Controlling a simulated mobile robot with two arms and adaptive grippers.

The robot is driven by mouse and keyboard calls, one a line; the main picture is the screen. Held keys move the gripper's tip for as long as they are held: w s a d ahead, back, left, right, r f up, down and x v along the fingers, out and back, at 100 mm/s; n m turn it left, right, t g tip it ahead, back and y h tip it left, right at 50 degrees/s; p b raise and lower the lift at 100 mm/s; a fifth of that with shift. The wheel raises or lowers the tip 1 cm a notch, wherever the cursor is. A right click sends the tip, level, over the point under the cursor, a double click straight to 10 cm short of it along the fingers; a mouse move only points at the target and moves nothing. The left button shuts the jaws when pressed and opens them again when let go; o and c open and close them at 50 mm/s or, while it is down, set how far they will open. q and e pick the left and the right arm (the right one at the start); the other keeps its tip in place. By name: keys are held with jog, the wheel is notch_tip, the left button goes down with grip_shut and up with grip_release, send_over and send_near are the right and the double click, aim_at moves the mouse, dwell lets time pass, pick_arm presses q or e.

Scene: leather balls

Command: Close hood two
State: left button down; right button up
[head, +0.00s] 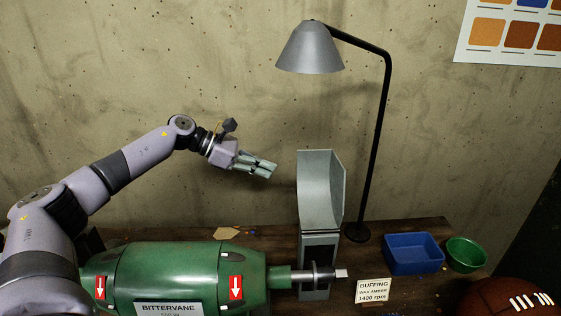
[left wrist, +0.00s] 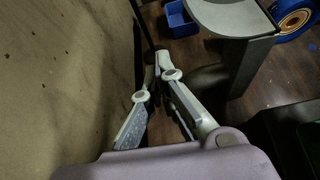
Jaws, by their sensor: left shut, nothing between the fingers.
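A grey metal hood (head: 317,190) stands raised above the spindle at the right end of the green buffing machine (head: 180,277). Its curved plate points up, and the spindle below it is uncovered. My left gripper (head: 268,170) is shut and empty, in the air just left of the hood's upper part, with a gap between them. In the left wrist view the hood (left wrist: 238,18) is at the top right, beyond and to the right of the shut fingertips (left wrist: 160,72). My right gripper is not in view.
A black lamp (head: 378,140) with a grey shade rises behind the hood. A blue tray (head: 413,266), a green bowl (head: 466,256), a sign card (head: 373,291) and a brown leather ball (head: 515,302) are to the right. A concrete wall is behind.

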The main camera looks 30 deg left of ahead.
aim_at(317, 187)
pick_arm(q)
jog(key=w+d+p, duration=0.4)
jog(key=d+p, duration=0.2)
jog(key=d, duration=0.1)
jog(key=shift+w, duration=0.4)
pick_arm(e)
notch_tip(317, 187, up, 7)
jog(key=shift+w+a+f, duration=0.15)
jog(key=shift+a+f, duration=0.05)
pick_arm(q)
jog(key=shift+w+d+f, duration=0.1)
jog(key=shift+f, duration=0.05)
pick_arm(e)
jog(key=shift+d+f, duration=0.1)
